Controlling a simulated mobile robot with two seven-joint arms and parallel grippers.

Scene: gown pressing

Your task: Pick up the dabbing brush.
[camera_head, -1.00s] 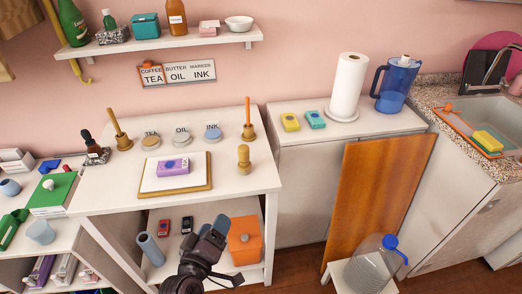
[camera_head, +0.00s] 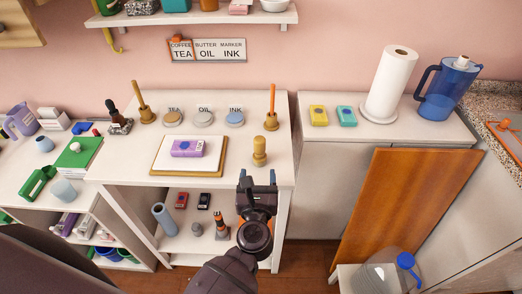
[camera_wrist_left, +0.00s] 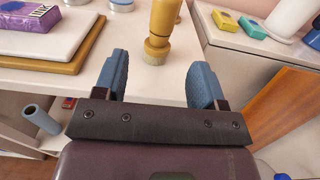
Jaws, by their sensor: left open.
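The dabbing brush looks to be the short wooden piece (camera_head: 259,150) with a rounded top and pale base. It stands upright near the table's (camera_head: 120,170) front right corner. In the left wrist view the brush (camera_wrist_left: 163,30) stands beyond the fingertips, between them in the picture; its top is cut off by the frame. My left gripper (camera_head: 257,178) is open and empty at the table's front edge, on the near side of the brush and apart from it. Its blue fingers (camera_wrist_left: 160,65) are spread wide. My right gripper is not in view.
Left of the brush, a purple box (camera_head: 187,148) lies on a white pad over a wooden board (camera_head: 160,170). Behind are round tins (camera_head: 204,118) and an orange stick in a wooden holder (camera_head: 271,121). A brown panel (camera_head: 400,215) leans at the right.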

